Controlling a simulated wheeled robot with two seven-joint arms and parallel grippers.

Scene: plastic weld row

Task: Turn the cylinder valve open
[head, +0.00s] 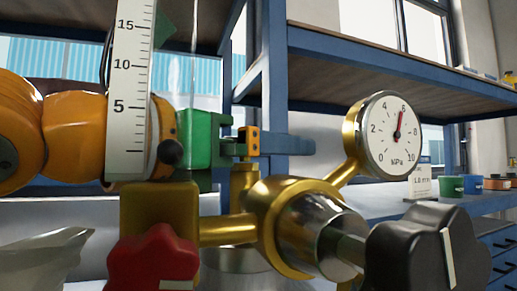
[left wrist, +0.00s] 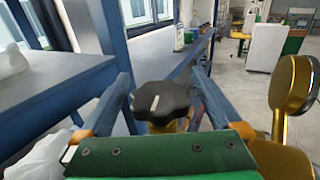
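In the left wrist view a black lobed knob (left wrist: 160,103) with a white mark sits on a brass stem between the two blue fingers of my left gripper (left wrist: 163,90). The fingers are apart. A gap shows at the knob's right; contact on its left cannot be told. In the head view my left gripper (head: 285,145) reaches in from the left behind the brass regulator (head: 285,205), and this knob is hidden there. The gauge (head: 392,134) has its needle near 6. Another black knob (head: 425,255) faces me at the lower right. My right gripper is not in view.
A white scale tube (head: 130,90) and a red knob (head: 153,262) stand in front of my left arm. Blue shelving (head: 272,90) is behind. Small tubs (head: 452,186) stand on the right bench. In the left wrist view the brass gauge back (left wrist: 293,85) is close on the right.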

